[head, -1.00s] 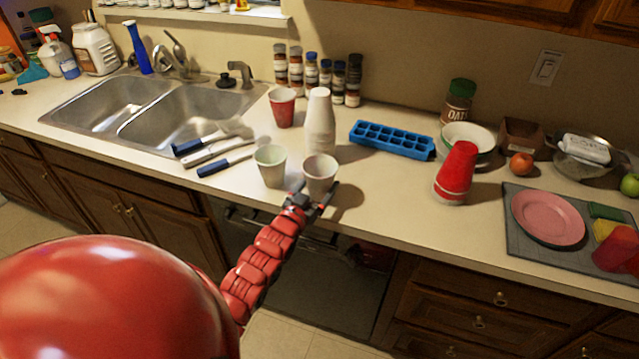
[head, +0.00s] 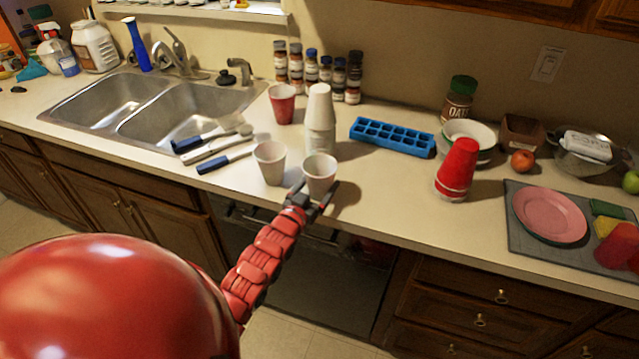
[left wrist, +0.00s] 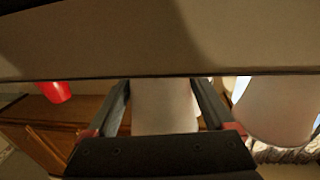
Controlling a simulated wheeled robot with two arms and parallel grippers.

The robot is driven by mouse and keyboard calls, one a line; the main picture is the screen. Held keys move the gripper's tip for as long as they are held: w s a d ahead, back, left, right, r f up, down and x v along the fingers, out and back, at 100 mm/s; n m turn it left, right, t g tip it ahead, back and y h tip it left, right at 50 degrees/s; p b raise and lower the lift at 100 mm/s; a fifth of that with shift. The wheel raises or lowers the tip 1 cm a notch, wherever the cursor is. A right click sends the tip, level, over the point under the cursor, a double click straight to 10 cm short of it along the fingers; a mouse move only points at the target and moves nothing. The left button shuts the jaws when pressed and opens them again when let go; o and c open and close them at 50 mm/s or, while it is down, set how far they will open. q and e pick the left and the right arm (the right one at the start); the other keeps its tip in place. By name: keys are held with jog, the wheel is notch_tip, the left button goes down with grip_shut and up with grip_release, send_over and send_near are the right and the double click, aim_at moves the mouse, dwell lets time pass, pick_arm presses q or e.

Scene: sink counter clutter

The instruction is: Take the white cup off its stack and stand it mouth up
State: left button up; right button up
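In the head view a white cup (head: 320,178) is mouth up near the counter's front edge. My left gripper (head: 316,197) has a finger on either side of it. The cup (left wrist: 165,105) also shows between the fingers in the left wrist view, where its base and my fingertips are cut off, so I cannot tell whether they press on it. I cannot tell whether its base touches the counter. Behind it stands a stack of white cups (head: 320,125), mouth down. A second pale cup (head: 270,164) stands mouth up just left of my gripper. My right gripper is not in view.
A red cup (head: 282,104) stands behind, left of the stack. A blue ice tray (head: 392,137) and a red cup stack (head: 457,170) are to the right. Blue-handled utensils (head: 222,163) lie by the sink (head: 185,112). Counter between the held-side cup and red stack is clear.

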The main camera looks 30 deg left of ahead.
pick_arm(q)
jog(key=shift+o, duration=0.6)
jog(key=shift+s, duration=0.1)
jog(key=shift+s, duration=0.3)
jog(key=s+d, duration=0.2)
jog(key=s, duration=1.4)
jog(key=shift+s+p, duration=0.25)
jog(key=shift+p, duration=0.15)
